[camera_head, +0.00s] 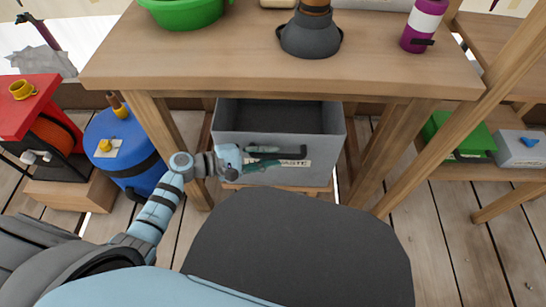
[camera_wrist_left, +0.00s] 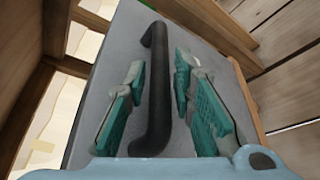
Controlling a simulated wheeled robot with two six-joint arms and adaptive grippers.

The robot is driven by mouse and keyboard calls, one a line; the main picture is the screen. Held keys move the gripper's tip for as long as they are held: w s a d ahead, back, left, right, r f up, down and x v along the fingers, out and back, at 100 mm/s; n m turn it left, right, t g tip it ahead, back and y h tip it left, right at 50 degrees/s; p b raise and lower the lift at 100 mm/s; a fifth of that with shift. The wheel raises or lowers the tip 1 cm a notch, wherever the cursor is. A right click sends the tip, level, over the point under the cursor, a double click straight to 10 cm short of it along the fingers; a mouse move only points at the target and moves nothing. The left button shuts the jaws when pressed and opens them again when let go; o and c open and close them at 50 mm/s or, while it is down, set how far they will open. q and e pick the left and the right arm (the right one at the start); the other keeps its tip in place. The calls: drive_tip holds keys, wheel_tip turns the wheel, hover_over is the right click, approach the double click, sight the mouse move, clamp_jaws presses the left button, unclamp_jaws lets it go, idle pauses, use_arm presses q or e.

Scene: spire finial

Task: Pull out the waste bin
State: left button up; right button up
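The waste bin (camera_head: 232,142) is a grey box under the wooden table, with a dark open top, a label reading "ASTE" in part, and a black bar handle (camera_head: 318,149) on its front. My left gripper (camera_head: 264,157) is at the bin's front, by the left part of the handle. In the left wrist view the black handle (camera_wrist_left: 157,90) runs between the two teal fingers of my left gripper (camera_wrist_left: 158,105), with a gap on both sides, so the gripper is open around it. The bin's front (camera_wrist_left: 115,50) lies behind the fingers. My right gripper is in neither view.
The wooden table (camera_head: 220,60) stands above the bin, its legs at both sides. A blue drum (camera_head: 125,150) is left of the bin. A green box (camera_head: 460,138) and a grey box (camera_head: 518,148) sit on a low shelf at right.

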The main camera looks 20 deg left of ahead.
use_arm(q)
drive_tip(key=shift+w+d+f, duration=0.15)
drive_tip(key=shift+w+d, duration=0.2)
drive_tip(key=shift+d, duration=0.2)
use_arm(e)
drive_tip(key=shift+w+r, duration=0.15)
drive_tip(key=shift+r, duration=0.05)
use_arm(q)
drive_tip(key=shift+c, duration=0.3)
clamp_jaws()
